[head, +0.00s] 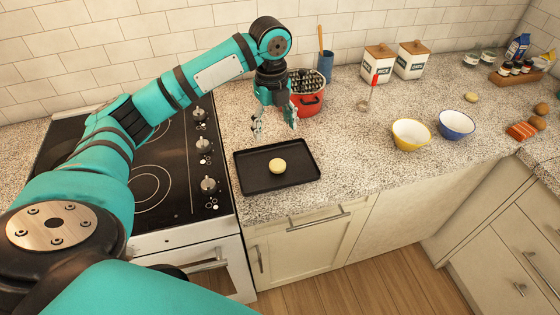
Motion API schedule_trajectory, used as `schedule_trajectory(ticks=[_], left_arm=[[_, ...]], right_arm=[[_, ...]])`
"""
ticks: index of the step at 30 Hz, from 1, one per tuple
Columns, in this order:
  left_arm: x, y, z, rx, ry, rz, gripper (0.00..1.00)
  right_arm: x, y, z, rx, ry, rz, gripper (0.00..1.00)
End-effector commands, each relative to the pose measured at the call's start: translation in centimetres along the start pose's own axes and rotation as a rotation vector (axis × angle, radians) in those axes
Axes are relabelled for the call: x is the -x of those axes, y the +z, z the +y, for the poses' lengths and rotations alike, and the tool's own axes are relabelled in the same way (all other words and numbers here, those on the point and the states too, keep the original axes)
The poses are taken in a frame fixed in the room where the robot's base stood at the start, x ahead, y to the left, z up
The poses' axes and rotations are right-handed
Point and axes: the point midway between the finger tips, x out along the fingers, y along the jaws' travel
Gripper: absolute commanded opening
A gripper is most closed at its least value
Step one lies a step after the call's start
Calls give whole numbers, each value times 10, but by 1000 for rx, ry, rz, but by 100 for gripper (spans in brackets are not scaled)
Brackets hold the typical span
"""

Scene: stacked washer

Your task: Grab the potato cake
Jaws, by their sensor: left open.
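The potato cake (277,165) is a small pale yellow round. It lies near the middle of a black rectangular tray (300,179) on the speckled counter. My left gripper (274,132) is open and empty, pointing down above the counter just behind the tray. It is apart from the cake, farther back in the picture. My right gripper is not in view.
A red pot (310,104) stands close behind my left gripper, to its right. A blue utensil cup (325,66) and white canisters (411,62) stand at the back. Yellow (411,134) and blue (456,125) bowls are right. A stove (172,178) lies left of the tray.

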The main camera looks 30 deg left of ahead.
Motion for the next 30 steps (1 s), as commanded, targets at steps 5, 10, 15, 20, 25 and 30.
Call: schedule_trajectory(ticks=[5, 10, 15, 20, 25, 30], left_arm=[[-39, 0, 1, 3, 5, 1, 72], [-69, 0, 0, 3, 1, 1, 72], [-84, -1, -1, 2, -1, 0, 72], [-97, -3, -2, 3, 1, 1, 72], [-123, -5, -4, 4, 1, 0, 72], [-136, -5, -4, 2, -2, -1, 72]], right_arm=[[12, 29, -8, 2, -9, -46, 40], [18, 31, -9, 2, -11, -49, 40], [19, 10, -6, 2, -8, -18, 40], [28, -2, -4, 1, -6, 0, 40], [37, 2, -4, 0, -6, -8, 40], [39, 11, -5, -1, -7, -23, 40]])
